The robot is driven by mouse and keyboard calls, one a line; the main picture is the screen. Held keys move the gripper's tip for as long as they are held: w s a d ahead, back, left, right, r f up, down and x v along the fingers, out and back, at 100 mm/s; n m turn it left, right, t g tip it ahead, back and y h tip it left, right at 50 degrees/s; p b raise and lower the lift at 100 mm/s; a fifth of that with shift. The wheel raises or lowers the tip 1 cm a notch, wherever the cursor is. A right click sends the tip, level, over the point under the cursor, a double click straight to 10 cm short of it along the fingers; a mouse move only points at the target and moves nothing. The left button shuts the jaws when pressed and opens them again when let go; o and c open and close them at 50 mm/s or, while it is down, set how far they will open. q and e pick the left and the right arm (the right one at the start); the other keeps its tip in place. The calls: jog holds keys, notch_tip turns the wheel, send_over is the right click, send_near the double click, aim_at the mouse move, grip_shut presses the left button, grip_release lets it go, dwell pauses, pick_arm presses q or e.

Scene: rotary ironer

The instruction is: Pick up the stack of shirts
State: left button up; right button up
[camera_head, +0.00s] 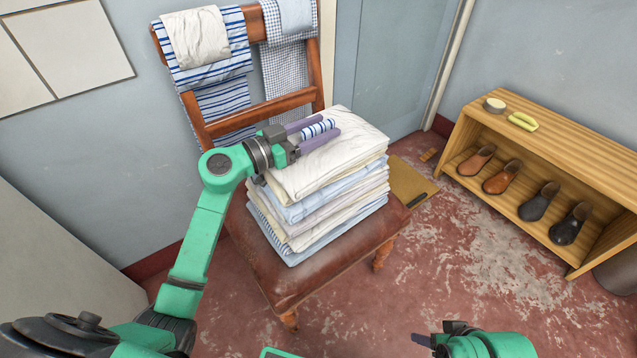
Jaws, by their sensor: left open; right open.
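The stack of shirts (330,185) sits on the brown seat of a wooden chair (300,285). It has several folded layers in white, cream, light blue and stripes. My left gripper (329,125) is open over the top of the stack, its two purple fingers pointing right. A blue-and-white striped piece of cloth (318,129) shows between the fingers; I cannot tell if they touch it. My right gripper (420,340) is low at the bottom edge, well away from the stack, and only partly in view.
Striped and checked cloths (215,70) hang over the chair back. A wooden shoe rack (560,150) with several shoes stands at the right.

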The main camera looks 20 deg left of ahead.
pick_arm(q)
grip_shut()
dwell(1.3)
jog(key=shift+a+r, duration=0.1)
jog(key=shift+r, duration=0.05)
